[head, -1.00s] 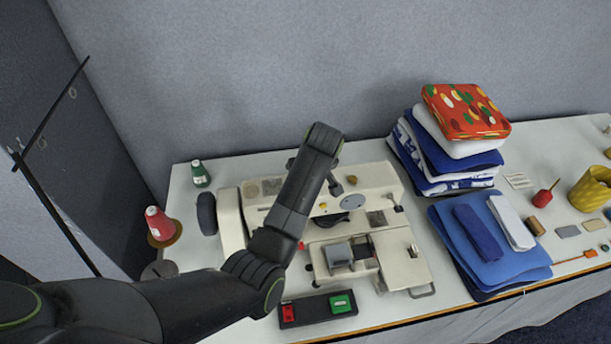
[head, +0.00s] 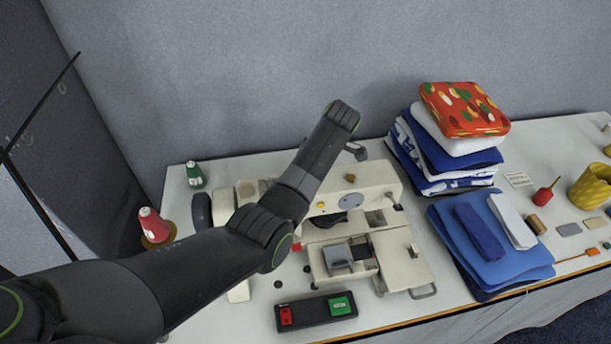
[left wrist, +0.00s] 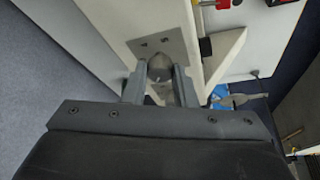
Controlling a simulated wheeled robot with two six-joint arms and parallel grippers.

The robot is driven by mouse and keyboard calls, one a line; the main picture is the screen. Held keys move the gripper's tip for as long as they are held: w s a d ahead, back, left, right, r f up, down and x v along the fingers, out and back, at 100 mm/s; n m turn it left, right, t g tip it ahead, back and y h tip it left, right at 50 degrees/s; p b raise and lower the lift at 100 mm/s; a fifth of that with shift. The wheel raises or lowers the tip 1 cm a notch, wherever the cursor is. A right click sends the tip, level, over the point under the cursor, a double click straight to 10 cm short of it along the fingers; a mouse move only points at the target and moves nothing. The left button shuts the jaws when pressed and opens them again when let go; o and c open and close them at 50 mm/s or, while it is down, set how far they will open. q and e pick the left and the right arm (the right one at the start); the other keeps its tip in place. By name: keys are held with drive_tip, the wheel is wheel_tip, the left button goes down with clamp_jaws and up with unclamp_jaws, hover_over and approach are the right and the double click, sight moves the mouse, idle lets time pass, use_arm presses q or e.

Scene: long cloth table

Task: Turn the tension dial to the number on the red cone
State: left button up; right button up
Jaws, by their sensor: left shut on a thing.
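The cream sewing machine (head: 385,178) stands on the table, partly hidden by my left arm. A pale grey round disc (head: 351,200) is on its front; I cannot tell whether it is the tension dial. The red cone (head: 152,225) stands upright on a brown base at the table's left end; its white label is too small to read. In the left wrist view my left gripper (left wrist: 160,74) is shut on a rounded grey knob (left wrist: 160,66), in front of a metal plate. I cannot tell which part the knob is. My right gripper is not in view.
A green cone (head: 195,174) stands at the back left. A dark box with red and green buttons (head: 316,312) lies in front of the machine.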

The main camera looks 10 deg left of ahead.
use_arm(q)
drive_tip(key=shift+n+b, duration=0.3)
drive_tip(key=shift+n, duration=0.3)
drive_tip(key=shift+n+g, duration=0.3)
drive_tip(key=o, duration=1)
drive_tip(key=shift+w, duration=0.1)
